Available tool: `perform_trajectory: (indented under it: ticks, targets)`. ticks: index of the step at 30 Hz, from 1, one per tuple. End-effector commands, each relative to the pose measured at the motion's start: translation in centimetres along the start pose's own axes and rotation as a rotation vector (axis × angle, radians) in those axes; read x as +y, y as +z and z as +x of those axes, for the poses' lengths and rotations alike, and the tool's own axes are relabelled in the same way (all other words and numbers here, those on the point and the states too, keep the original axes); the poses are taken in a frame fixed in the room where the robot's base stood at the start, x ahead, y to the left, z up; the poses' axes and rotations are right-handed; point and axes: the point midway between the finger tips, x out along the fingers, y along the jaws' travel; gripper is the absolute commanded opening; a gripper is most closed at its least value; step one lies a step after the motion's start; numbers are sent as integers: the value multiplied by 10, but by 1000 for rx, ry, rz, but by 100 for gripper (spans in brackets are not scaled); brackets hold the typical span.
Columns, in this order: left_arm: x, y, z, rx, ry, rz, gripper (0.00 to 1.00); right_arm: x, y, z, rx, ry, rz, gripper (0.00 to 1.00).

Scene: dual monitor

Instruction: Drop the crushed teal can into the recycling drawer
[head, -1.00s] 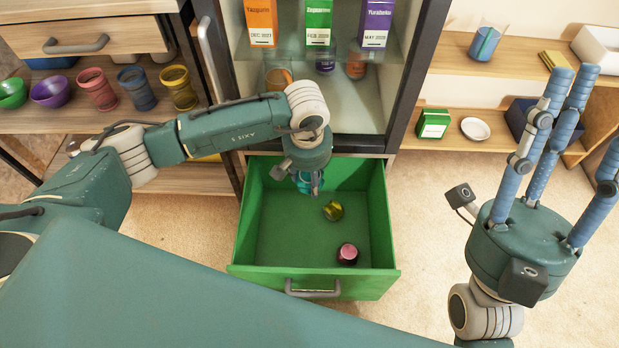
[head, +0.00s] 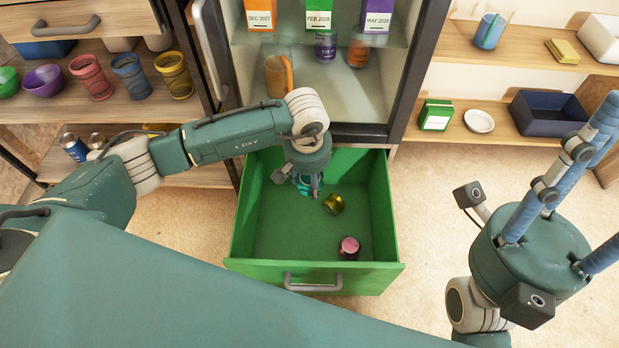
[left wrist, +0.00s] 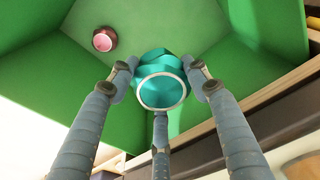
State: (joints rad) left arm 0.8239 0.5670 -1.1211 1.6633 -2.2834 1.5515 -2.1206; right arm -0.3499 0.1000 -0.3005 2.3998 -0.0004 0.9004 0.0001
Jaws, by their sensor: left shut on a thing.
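The green drawer (head: 270,267) is pulled out below the cabinet. My left gripper (head: 311,190) reaches down inside its outline, towards the back. It is shut on the teal can, whose round pale-rimmed end and crumpled side show in the left wrist view (left wrist: 161,91). In the head view the can is mostly hidden by the fingers. The drawer floor shows below the can in the wrist view; the gap between them is unclear. My right gripper (head: 592,178) is at the right with fingers spread, empty, some tips cut off by the frame.
A yellow-green can (head: 334,204) and a pink can (head: 349,248) lie in the drawer. The cabinet (head: 345,100) with glasses and boxes stands behind it. Shelves flank both sides, with cups (head: 133,80) at left and a dark blue bin (head: 548,118) at right.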

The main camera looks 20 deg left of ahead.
Motion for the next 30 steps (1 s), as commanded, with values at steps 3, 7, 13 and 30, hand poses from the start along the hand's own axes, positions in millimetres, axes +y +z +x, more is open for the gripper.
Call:
perform_trajectory:
  ticks: [3,7,13,30]
  targets:
    - [0,0,0,0,0,0,60,0,0,0,0,0,0,39]
    - [0,0,0,0,0,0,70,0,0,0,-1,0,0,39]
    - [0,0,0,0,0,0,70,0,0,0,0,0,-1,39]
    - [0,-1,-94,4,0,1,70,0,0,0,0,0,0,39]
